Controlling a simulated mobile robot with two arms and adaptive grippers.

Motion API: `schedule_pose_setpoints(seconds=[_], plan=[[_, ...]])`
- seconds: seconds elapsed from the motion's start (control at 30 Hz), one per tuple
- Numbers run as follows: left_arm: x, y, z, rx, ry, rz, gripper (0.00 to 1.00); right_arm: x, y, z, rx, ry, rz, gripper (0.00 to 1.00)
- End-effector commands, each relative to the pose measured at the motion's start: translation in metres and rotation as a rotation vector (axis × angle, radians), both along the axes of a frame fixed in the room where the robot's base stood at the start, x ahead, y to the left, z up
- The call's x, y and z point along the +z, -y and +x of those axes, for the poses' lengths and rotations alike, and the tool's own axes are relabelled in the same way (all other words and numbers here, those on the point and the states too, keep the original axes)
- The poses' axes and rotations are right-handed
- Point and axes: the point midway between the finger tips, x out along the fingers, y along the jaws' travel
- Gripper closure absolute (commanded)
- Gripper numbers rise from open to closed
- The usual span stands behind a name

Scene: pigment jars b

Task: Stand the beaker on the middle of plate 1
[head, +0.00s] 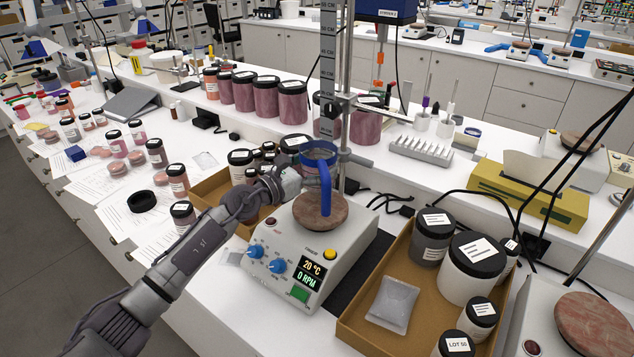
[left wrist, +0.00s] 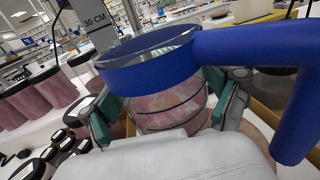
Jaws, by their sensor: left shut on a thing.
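The beaker has a blue rim and a blue handle (head: 325,184); its clear body (left wrist: 168,100) shows in the left wrist view. My left gripper (head: 294,182) is shut on the beaker, with a finger on each side of the body below the rim. It holds the beaker upright or nearly so, over or just behind the round reddish-brown top plate (head: 318,218) of the white hotplate stirrer in the middle. Whether the base touches the plate is hidden. No plate number is readable. My right gripper is not in view.
A metal stand (head: 341,60) with a scale rises close behind the beaker. An open cardboard tray (head: 365,338) with jars and a packet stands right of the stirrer; another tray (head: 207,188) is at its left. A second hotplate (head: 592,322) is at far right.

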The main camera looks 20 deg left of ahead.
Motion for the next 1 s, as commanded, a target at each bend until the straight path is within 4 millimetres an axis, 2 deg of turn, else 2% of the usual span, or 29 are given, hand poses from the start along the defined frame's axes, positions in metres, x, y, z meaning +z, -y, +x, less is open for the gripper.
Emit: schedule_pose_setpoints(seconds=[0.03,0.2,0.6,0.63,0.7,1.0], plan=[[-0.013,0.001,0.0,0.0,-0.004,-0.005,0.66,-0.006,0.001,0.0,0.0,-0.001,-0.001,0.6],[-0.029,0.001,0.0,0.0,-0.002,-0.003,0.66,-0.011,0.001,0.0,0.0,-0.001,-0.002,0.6],[-0.033,0.001,-0.001,-0.001,0.0,-0.001,0.66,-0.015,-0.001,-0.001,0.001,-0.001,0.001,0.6],[-0.034,0.001,-0.001,-0.001,-0.002,0.0,0.08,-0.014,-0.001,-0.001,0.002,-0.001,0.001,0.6],[-0.034,0.001,-0.001,-0.001,-0.003,0.001,0.0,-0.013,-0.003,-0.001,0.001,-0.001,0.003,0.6],[-0.033,0.001,-0.001,-0.001,-0.002,0.0,0.0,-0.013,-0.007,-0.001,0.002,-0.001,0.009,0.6]])
